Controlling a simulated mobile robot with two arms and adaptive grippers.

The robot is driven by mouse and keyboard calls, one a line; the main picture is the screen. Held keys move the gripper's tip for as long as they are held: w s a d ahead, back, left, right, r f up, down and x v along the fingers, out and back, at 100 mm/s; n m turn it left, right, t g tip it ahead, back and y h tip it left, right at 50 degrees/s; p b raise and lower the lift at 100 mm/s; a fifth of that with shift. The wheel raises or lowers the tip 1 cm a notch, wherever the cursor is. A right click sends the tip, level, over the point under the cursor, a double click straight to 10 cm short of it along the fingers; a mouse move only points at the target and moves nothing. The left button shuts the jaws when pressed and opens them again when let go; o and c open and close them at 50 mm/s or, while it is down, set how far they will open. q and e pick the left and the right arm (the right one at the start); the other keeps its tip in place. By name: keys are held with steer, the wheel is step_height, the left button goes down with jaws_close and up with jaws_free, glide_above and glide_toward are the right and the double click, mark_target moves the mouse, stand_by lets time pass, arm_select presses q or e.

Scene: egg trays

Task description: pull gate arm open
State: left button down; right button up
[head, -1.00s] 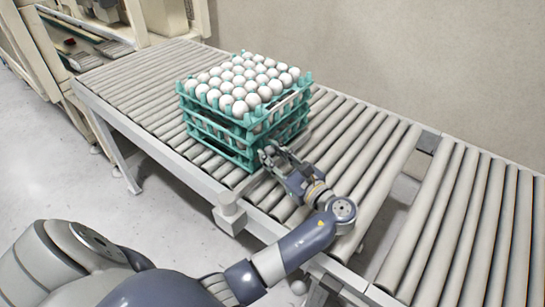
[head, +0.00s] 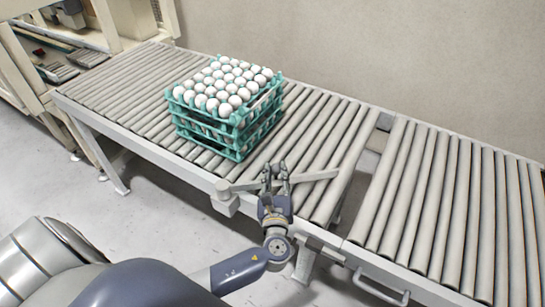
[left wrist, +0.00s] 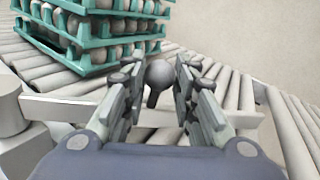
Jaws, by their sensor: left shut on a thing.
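The gate arm (head: 318,175) is a thin light grey bar. It runs from a block-like post (head: 224,195) at the conveyor's front edge, slanting out over the rollers to the right. My left gripper (head: 274,172) is at the middle of the bar, with its fingers pointing away from me. In the left wrist view a round grey knob (left wrist: 159,74) on a short stem stands between the fingers (left wrist: 158,82), and the bar (left wrist: 62,106) passes behind them. The gripper is shut on the gate arm's knob. My right gripper is out of view.
A stack of teal egg trays (head: 238,150) full of white eggs stands on the roller conveyor (head: 125,88), behind and left of the gripper, apart from it. A second roller conveyor (head: 440,195) lies to the right across a gap. Bare rollers lie right of the stack.

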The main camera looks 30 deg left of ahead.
arm_select(q)
steer(key=s+m+h, duration=0.1)
steer(key=s+d+m+t+h, duration=0.1)
steer(key=h, duration=0.1)
steer(key=shift+s, duration=0.2)
steer(key=s+d+m+t+h+b, duration=0.1)
steer(key=s+m+h+b, duration=0.2)
steer(key=s+h, duration=0.3)
steer(key=shift+s+d+m+h, duration=0.25)
steer(key=shift+d+m+h, duration=0.05)
steer(key=shift+m+h, duration=0.55)
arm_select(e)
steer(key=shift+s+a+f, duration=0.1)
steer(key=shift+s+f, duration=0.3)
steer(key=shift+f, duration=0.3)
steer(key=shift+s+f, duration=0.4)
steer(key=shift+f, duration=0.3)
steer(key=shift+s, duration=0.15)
arm_select(q)
steer(key=c, duration=1.3)
jaws_free()
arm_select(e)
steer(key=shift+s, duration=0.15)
